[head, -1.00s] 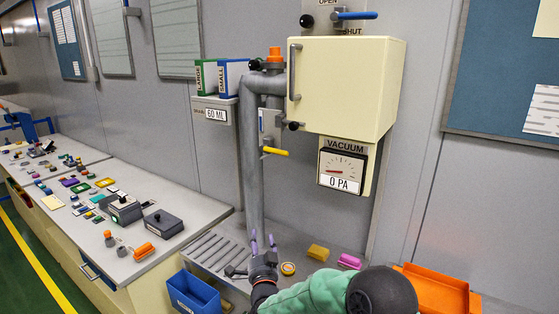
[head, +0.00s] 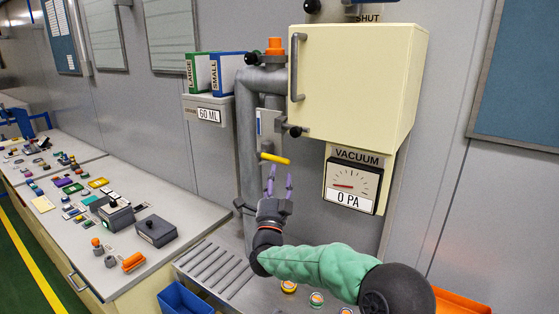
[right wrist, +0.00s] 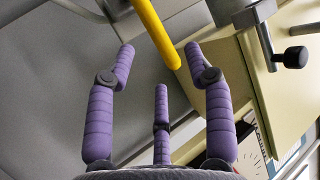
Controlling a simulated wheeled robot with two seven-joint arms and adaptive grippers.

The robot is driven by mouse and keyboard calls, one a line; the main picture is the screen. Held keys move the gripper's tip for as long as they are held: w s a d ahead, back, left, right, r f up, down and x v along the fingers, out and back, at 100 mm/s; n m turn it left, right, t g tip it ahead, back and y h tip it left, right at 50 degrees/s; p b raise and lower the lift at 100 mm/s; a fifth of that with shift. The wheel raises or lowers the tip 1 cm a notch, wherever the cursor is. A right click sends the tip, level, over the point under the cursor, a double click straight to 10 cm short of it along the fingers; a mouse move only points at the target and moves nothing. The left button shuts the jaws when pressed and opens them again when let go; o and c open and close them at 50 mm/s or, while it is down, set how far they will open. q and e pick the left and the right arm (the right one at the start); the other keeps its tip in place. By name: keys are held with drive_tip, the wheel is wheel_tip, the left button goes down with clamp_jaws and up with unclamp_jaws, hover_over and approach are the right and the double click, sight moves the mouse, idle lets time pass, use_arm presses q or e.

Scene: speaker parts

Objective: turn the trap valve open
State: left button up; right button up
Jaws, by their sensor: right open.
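A yellow lever (head: 275,158) sticks out below a small grey plate (head: 266,127) beside the thick grey pipe (head: 247,130); no trap label is readable on it. My right gripper (head: 279,176), with purple fingers, points up just below the lever in the head view. In the right wrist view the gripper (right wrist: 159,50) is open and empty. The yellow lever (right wrist: 155,31) comes down from the top, its end between the spread fingertips, nearer the right one, with no clear contact. My left gripper is not in view.
A cream cabinet (head: 358,80) with a black knob (head: 295,131) hangs close to the lever. A vacuum gauge (head: 350,184) reading 0 PA sits below it. A grey bench with rollers (head: 213,266) and a blue bin (head: 185,299) lie lower.

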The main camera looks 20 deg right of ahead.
sight(279, 161)
drive_tip(key=x, duration=0.6)
drive_tip(key=shift+w+d+r, duration=0.1)
drive_tip(key=shift+w+d, duration=0.05)
drive_tip(key=shift+w, duration=0.25)
clamp_jaws()
